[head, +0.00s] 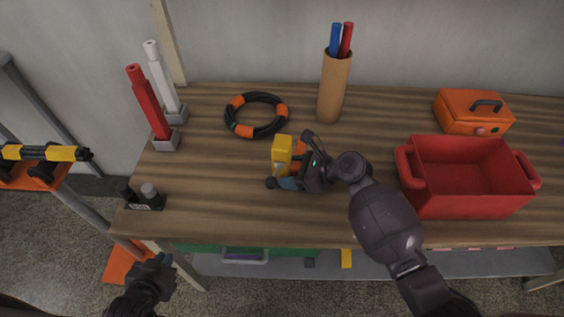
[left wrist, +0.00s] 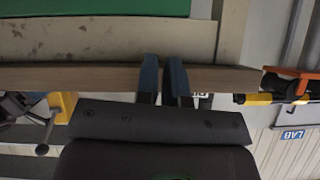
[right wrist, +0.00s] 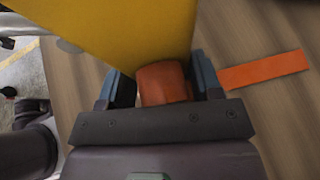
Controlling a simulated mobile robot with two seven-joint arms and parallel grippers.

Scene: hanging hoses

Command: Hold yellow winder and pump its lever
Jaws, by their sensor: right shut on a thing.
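The yellow winder (head: 282,147) stands on the wooden bench, left of my right gripper (head: 299,171). My right gripper is shut on an orange part (right wrist: 163,83) under the winder's yellow body (right wrist: 135,30). The winder's lever ends in a dark knob (head: 271,183) on its near side; the knob (left wrist: 42,149) also shows in the left wrist view, beside the yellow body (left wrist: 66,103). My left gripper (head: 162,262) is low in front of the bench, away from the winder. Its fingers (left wrist: 163,78) stand a narrow gap apart with nothing between them.
A black and orange hose ring (head: 256,115) lies behind the winder. Red (head: 148,103) and white (head: 162,77) posts stand at the left, a dark block (head: 142,198) near the front edge. A cardboard tube (head: 334,88) and red crate (head: 415,188) flank my right arm.

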